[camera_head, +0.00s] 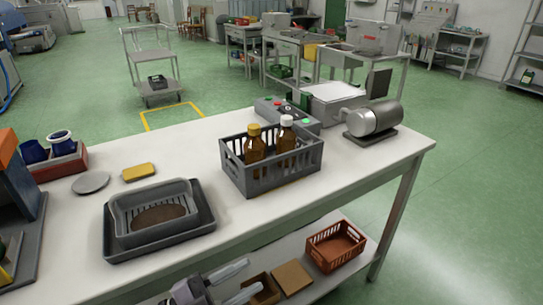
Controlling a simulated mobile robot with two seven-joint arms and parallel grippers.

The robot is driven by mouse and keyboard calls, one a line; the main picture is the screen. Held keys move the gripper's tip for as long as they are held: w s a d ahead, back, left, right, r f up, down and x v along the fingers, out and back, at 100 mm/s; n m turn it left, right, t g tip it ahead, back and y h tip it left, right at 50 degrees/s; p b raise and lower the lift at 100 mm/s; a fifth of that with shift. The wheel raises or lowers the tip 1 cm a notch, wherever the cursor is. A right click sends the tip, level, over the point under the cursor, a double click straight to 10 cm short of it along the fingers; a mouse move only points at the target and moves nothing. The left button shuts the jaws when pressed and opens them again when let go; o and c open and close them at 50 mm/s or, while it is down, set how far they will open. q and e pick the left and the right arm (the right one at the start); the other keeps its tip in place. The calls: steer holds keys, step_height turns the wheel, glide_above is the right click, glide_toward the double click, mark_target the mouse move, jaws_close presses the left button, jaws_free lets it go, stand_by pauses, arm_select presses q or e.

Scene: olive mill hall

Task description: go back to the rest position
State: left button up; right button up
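My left gripper (252,277) shows at the bottom of the head view, in front of the table's front edge. Its two pale fingers point right and stand apart with nothing seen between them, so it is open. Most of my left arm is out of the picture. My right gripper is not in view. The white table (345,178) lies beyond the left gripper, and its lower shelf (330,283) shows behind and to the right of the fingers.
On the table are a grey crate (270,178) with two brown bottles, a black tray (120,247) holding a grey basket, and a metal cylinder device (373,118). The lower shelf holds an orange basket (335,247) and a brown box (262,290). Green floor (460,220) is clear at right.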

arm_select(q)
steer(key=s+a+f+n+y, duration=0.5)
steer(key=a+f+n+y, duration=0.25)
steer(key=a+f, duration=0.35)
steer(key=s+a+f+n+y, duration=0.6)
steer(key=a+f+y, duration=0.25)
steer(key=a, duration=0.45)
steer(key=d+r+n+h+p, duration=0.1)
steer(key=d+n, duration=0.3)
steer(key=d, duration=0.5)
steer(key=shift+w+r+p, duration=0.3)
steer(key=shift+p, duration=0.3)
